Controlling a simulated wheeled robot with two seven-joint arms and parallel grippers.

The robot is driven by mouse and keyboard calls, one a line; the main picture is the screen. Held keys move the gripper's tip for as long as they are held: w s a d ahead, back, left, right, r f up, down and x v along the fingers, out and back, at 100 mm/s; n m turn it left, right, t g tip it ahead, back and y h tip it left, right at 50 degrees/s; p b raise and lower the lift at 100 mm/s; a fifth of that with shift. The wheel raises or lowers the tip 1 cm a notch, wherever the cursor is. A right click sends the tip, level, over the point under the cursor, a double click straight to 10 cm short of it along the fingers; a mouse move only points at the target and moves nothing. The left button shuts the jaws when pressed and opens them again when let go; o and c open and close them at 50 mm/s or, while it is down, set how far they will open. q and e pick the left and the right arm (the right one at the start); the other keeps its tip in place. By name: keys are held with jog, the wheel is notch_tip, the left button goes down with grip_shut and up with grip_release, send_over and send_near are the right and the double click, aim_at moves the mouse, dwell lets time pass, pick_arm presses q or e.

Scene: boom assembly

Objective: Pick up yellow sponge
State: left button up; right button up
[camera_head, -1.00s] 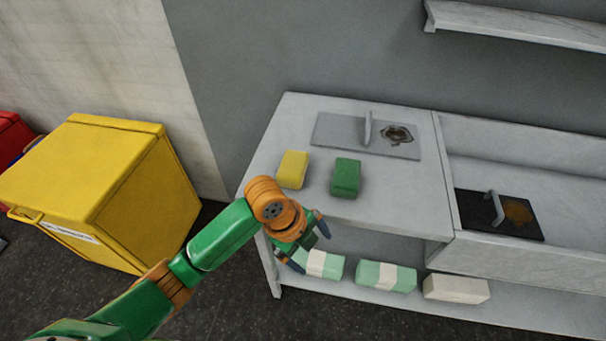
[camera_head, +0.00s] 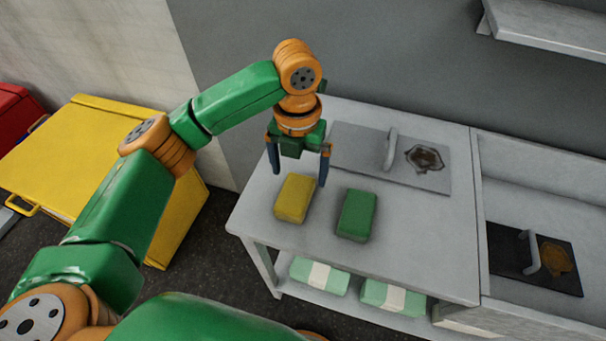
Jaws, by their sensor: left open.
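The yellow sponge (camera_head: 294,199) lies flat on the left part of the grey table top (camera_head: 400,245). My left gripper (camera_head: 299,180) points down above the far end of the sponge, with its two fingers spread apart and nothing between them. One finger is to the left of the sponge and the other to its right. I cannot tell the exact height of the fingertips over the table. My right gripper is not in view.
A green sponge (camera_head: 357,214) lies just right of the yellow one. Wrapped packs (camera_head: 320,276) sit on the lower shelf. A yellow bin (camera_head: 75,150) stands left.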

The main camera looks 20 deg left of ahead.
aim_at(295, 192)
pick_arm(q)
jog(key=s+f, duration=0.1)
jog(key=s+f+p, duration=0.1)
jog(key=f, duration=0.1)
jog(key=shift+s+a+f, duration=0.15)
jog(key=shift+a, duration=0.05)
notch_tip(295, 192, down, 3)
jog(key=shift+r, duration=0.2)
jog(key=shift+w+f, duration=0.2)
jog(key=shift+w, duration=0.2)
jog(key=shift+s, duration=0.2)
jog(key=c, duration=0.9)
jog(key=shift+r, duration=0.1)
jog(key=c, duration=0.3)
jog(key=shift+w, duration=0.1)
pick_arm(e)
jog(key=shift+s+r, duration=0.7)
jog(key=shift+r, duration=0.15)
